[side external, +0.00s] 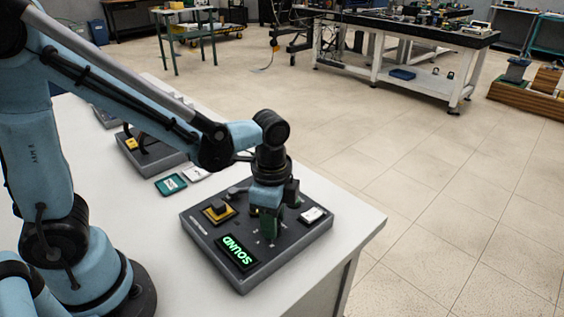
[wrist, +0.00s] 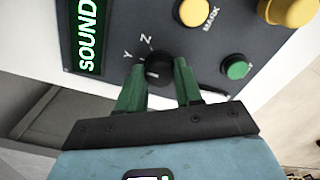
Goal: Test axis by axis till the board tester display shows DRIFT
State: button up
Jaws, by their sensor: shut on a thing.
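The board tester (side external: 290,245) is a dark grey box on the white table. Its display (side external: 237,252) reads SOUND in green letters, and the same display (wrist: 88,38) shows at the upper left of the wrist view. My gripper (wrist: 160,78) has its green fingers shut on the sides of a round black knob (wrist: 158,66). The letters Y and Z stand beside the knob; other letters are hidden. A yellow button labelled MARK (wrist: 194,12) and a green button (wrist: 236,67) are right of the knob. In the side view the gripper (side external: 268,228) hides the knob.
A larger yellow part (wrist: 290,10) is at the wrist view's upper right. A white piece (side external: 313,214) lies on the tester's right side. A teal card (side external: 171,184) and another dark device (side external: 150,158) are behind it. The table edge is close on the right.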

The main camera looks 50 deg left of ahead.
jog(key=shift+n, duration=0.3)
jog(key=n, duration=0.4)
jog(key=shift+n, duration=2.2)
jog(key=o, duration=1)
jog(key=shift+o, duration=0.2)
notch_tip(320, 180, up, 12)
